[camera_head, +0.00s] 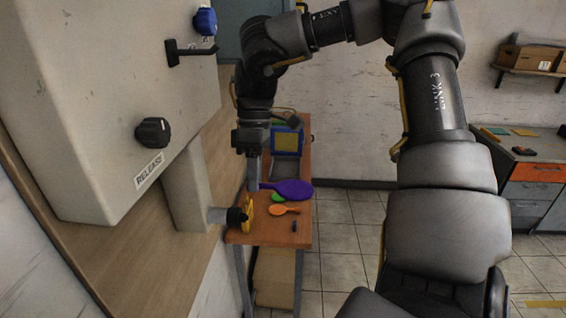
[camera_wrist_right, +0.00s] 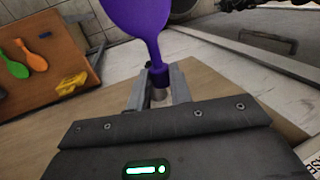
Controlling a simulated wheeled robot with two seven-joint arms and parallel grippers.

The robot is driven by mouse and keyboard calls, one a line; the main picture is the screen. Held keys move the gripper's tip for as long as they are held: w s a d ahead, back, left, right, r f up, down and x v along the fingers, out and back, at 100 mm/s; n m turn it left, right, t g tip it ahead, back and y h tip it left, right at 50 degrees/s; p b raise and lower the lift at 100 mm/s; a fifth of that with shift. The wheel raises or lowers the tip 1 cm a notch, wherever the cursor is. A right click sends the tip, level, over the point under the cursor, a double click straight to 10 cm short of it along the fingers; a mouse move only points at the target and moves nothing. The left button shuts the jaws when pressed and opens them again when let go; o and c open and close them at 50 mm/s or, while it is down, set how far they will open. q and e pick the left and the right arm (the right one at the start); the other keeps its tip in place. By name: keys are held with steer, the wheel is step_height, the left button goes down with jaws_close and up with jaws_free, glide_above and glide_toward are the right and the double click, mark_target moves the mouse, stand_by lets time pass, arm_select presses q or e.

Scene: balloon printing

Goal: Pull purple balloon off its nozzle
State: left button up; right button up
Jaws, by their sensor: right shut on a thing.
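The purple balloon (camera_head: 287,190) is inflated and flattened-looking, extending to the right from my right gripper (camera_head: 254,178) in the head view. In the right wrist view my right gripper (camera_wrist_right: 159,88) is shut on the neck of the purple balloon (camera_wrist_right: 138,16), whose body extends away from the fingers. In the head view the machine's nozzle (camera_head: 237,215), with a black tip on a grey pipe, shows below and left of the gripper. The balloon's neck appears apart from that tip. A small grey cylinder shows between the fingers in the wrist view; I cannot tell what it is. My left gripper is out of view.
A wooden table (camera_head: 240,237) carries an orange balloon (camera_head: 285,210), a green balloon (camera_head: 278,198), a yellow object (camera_head: 247,210) and a blue-framed box (camera_head: 287,141). The large pale machine (camera_head: 110,90) with a RELEASE knob (camera_head: 152,132) fills the left. Tiled floor (camera_head: 345,240) lies open right of the table.

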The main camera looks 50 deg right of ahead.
step_height(320, 180, up, 5)
steer(key=p, duration=0.2)
steer(key=shift+p, duration=0.35)
steer(key=shift+r, duration=1.35)
